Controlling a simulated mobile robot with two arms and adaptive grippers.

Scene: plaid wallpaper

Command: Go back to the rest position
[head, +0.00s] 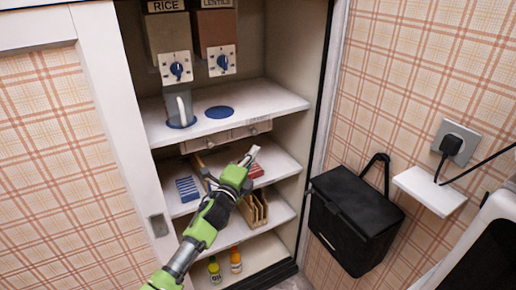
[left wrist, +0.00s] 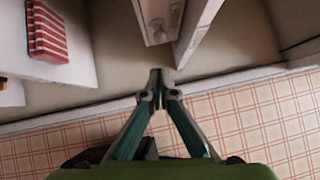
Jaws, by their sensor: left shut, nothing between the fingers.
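My left gripper (head: 249,156) is at the open pantry cabinet, in front of the shelf below the dispensers. In the left wrist view its two fingertips (left wrist: 157,84) meet with nothing between them. The gripper is shut. Close beyond the fingertips is a pale drawer (left wrist: 155,22) under the dispenser shelf; this drawer front (head: 252,128) also shows in the head view. I cannot tell whether the fingers touch it. My right gripper is not in view.
Rice (head: 168,40) and lentil (head: 216,42) dispensers stand above, with a clear cup (head: 178,106) under the rice one. Bottles (head: 235,260) stand at the bottom. A black bag (head: 353,220) hangs at right near a small white wall shelf (head: 429,191).

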